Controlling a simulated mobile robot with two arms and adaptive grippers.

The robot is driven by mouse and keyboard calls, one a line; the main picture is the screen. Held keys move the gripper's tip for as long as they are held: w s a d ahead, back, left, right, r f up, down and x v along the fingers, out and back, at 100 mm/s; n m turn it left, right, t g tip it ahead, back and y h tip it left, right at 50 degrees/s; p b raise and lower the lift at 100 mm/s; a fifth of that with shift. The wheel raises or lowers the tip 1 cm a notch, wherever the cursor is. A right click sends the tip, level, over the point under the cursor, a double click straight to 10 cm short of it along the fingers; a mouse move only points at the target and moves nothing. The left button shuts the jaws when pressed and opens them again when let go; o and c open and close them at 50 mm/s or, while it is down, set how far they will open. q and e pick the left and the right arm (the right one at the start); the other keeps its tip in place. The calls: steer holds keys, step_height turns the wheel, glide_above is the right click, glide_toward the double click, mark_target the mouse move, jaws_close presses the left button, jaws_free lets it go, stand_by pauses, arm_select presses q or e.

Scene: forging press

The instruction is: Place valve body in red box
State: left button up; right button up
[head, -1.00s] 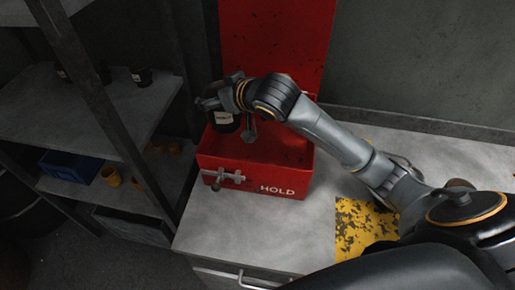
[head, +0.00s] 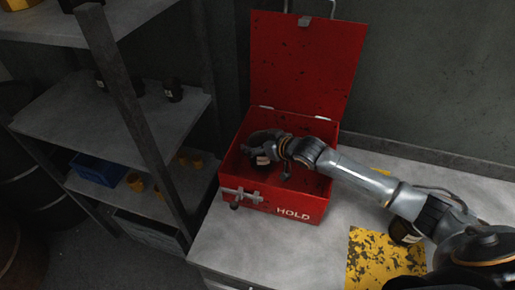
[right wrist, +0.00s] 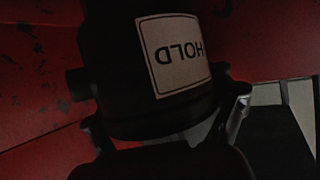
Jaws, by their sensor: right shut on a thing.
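The red box (head: 258,197) stands on the grey bench with its lid (head: 303,65) raised at the back and HOLD on its front. My right gripper (head: 266,148) reaches into the box from the right. It is shut on the valve body (head: 262,160), a dark piece with a pale label, mostly hidden by the gripper. In the right wrist view the valve body (right wrist: 135,70) shows as a dark cylinder with a HOLD label between the fingers, red box walls around it. I cannot tell whether it touches the box floor. My left gripper is out of view.
A metal shelf rack (head: 90,115) stands to the left with dark parts, a blue bin (head: 98,168) and yellow cups. A worn yellow patch (head: 375,262) marks the bench at the right. A wall closes off the back.

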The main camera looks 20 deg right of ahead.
mark_target(270, 164)
step_height(270, 164, down, 3)
steer(key=shift+r+p, duration=0.1)
steer(key=shift+p, duration=0.2)
steer(key=shift+w+f, duration=0.1)
steer(key=shift+f, duration=0.1)
steer(key=shift+f, duration=0.15)
steer(key=o, duration=1.7)
steer(key=shift+f, duration=0.1)
steer(key=b+v, duration=0.1)
steer(key=v, duration=0.6)
steer(key=shift+s+r, duration=0.25)
steer(key=shift+s, duration=0.1)
